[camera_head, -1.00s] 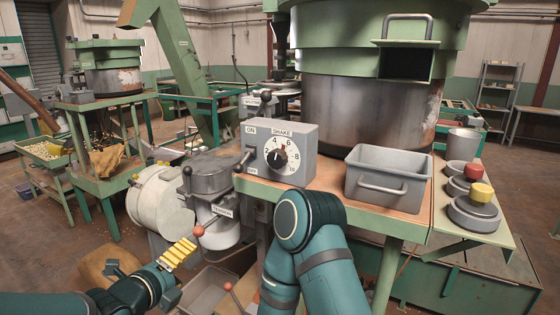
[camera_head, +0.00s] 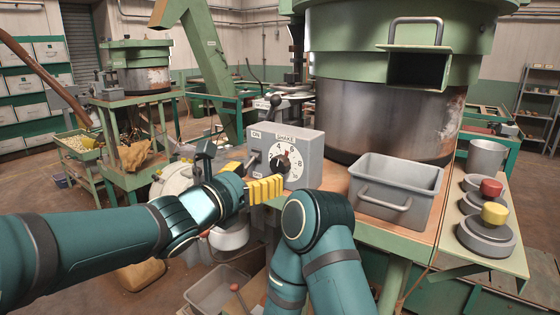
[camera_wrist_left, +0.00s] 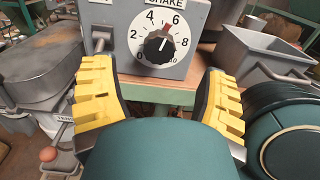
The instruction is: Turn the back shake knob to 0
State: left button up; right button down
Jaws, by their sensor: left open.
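The black shake knob (camera_head: 283,164) sits on a numbered white dial on the front of a grey box (camera_head: 312,150) labelled SHAKE. In the left wrist view, the knob (camera_wrist_left: 158,47) has its red mark between 4 and 6. My left gripper (camera_head: 249,180) is open and empty, with yellow ribbed finger pads, just in front of the box's lower left. In the left wrist view, the fingers of this gripper (camera_wrist_left: 159,72) are spread on either side below the knob, apart from it. My right gripper is out of view.
An ON/OFF lever (camera_head: 251,161) is at the box's left side. My other arm's teal links rise just below the box.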

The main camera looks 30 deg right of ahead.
aim_at(277, 165)
pick_arm(q)
jog(key=p+x, duration=0.1)
jog(key=x, duration=0.6)
jog(key=shift+w+d, duration=0.1)
jog(key=shift+d, duration=0.2)
jog(key=c, duration=1.2)
